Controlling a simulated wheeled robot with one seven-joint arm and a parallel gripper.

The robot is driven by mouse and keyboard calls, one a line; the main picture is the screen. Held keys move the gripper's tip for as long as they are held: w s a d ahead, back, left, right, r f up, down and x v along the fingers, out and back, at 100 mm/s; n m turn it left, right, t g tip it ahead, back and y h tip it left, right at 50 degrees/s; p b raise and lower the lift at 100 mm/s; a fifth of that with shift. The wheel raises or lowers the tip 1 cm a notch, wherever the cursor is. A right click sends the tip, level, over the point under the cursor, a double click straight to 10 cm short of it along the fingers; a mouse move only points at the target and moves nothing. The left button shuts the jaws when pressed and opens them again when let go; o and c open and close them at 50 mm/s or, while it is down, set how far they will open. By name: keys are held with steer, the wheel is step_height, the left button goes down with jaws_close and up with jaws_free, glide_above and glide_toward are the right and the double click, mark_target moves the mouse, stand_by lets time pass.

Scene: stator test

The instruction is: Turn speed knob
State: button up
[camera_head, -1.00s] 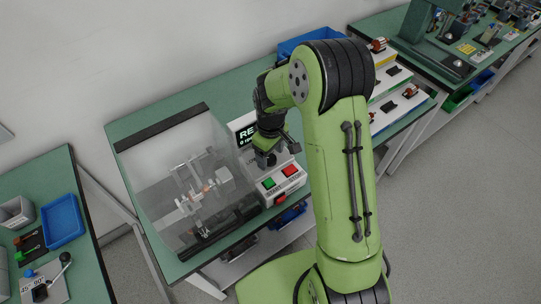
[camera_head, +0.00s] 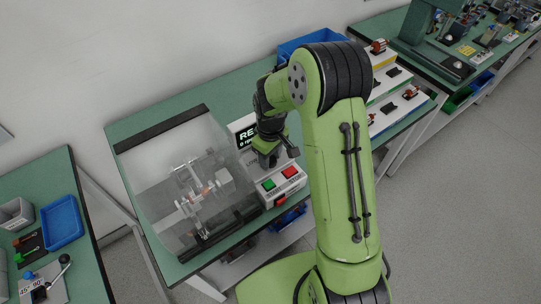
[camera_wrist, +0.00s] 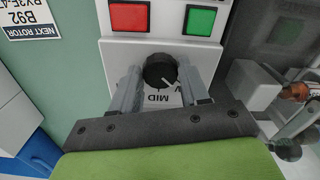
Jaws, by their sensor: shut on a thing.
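The black speed knob (camera_wrist: 159,70) sits on the white control panel (camera_wrist: 140,50) and shows between my fingertips in the wrist view. Its white pointer line points to the lower right, to the right of the printed MID label (camera_wrist: 157,98). My gripper (camera_wrist: 160,75) is shut on the knob, one finger on each side. In the head view my gripper (camera_head: 266,160) is over the panel, just behind the buttons, and hides the knob.
A red button (camera_wrist: 129,16) and a green button (camera_wrist: 199,20) are close to the knob. A lit display (camera_head: 243,138) is partly hidden by my arm. A clear cover (camera_head: 165,150) over a rotor fixture stands left of the panel.

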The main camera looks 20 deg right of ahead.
steer(key=m+b, duration=0.1)
steer(key=m, duration=0.4)
steer(key=shift+m, duration=2.1)
steer(key=shift+r, duration=0.1)
steer(key=o, duration=1.1)
steer(key=shift+a, duration=0.1)
steer(key=shift+c, duration=0.2)
step_height(320, 180, up, 16)
steer(key=p, duration=0.2)
steer(key=shift+f, duration=0.2)
